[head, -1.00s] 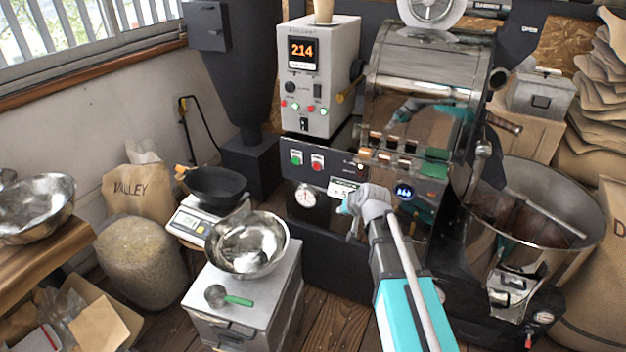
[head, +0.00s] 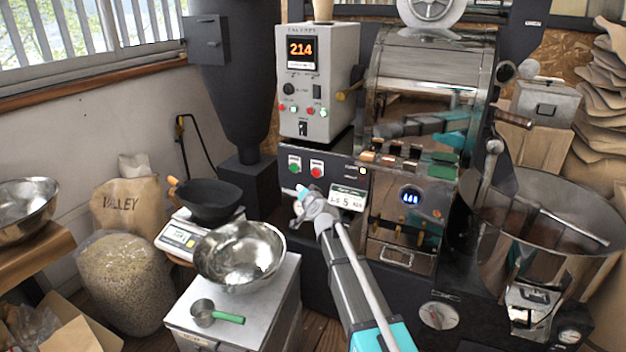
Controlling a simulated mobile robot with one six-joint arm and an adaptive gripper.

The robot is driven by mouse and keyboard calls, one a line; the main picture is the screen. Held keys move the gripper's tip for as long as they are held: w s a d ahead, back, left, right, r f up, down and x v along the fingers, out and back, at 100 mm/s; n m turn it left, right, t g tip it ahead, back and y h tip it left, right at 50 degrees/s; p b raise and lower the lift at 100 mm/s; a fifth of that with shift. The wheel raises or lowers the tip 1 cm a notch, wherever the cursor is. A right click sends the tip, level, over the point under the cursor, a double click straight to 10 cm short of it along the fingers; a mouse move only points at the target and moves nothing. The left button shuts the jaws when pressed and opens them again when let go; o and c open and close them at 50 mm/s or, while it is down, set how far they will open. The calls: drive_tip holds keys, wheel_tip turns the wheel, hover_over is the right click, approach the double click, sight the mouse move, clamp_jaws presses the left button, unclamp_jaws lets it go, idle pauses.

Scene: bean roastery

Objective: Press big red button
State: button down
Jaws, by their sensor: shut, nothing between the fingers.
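A red button (head: 317,168) in a light square frame sits on the dark front panel (head: 345,172) of the roaster. A green button (head: 294,166) of the same form is just left of it. My gripper (head: 300,192) is shut and empty, with its cyan fingertips pointing up and left. In the picture the tips are slightly below and left of the red button. They look apart from it, but the depth gap is hard to judge. The red button is not covered.
A grey control box (head: 318,85) reading 214 with small buttons stands above the panel. A white label (head: 347,198) is right of my gripper. A steel bowl (head: 240,256) and green-handled scoop (head: 205,313) lie on a metal cabinet at lower left. A cooling bin (head: 560,215) is at right.

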sight(312, 173)
drive_tip(key=shift+w, duration=0.1)
idle(0.3)
drive_tip(key=shift+w+d, duration=0.5)
drive_tip(key=shift+w, duration=0.85)
drive_tip(key=shift+w+d, duration=0.55)
drive_tip(key=shift+w, duration=0.8)
drive_tip(key=shift+w+d, duration=0.5)
drive_tip(key=shift+w, duration=0.85)
drive_tip(key=shift+w+d, duration=0.3)
drive_tip(key=shift+w, duration=0.35)
drive_tip(key=shift+s, duration=0.1)
drive_tip(key=shift+s+a, duration=0.3)
drive_tip(key=shift+s, duration=0.4)
drive_tip(key=shift+s+a, duration=0.3)
drive_tip(key=shift+s, duration=0.5)
drive_tip(key=shift+s+a, duration=0.3)
drive_tip(key=shift+s, duration=0.45)
drive_tip(key=shift+s+a, duration=0.3)
drive_tip(key=shift+s, duration=0.5)
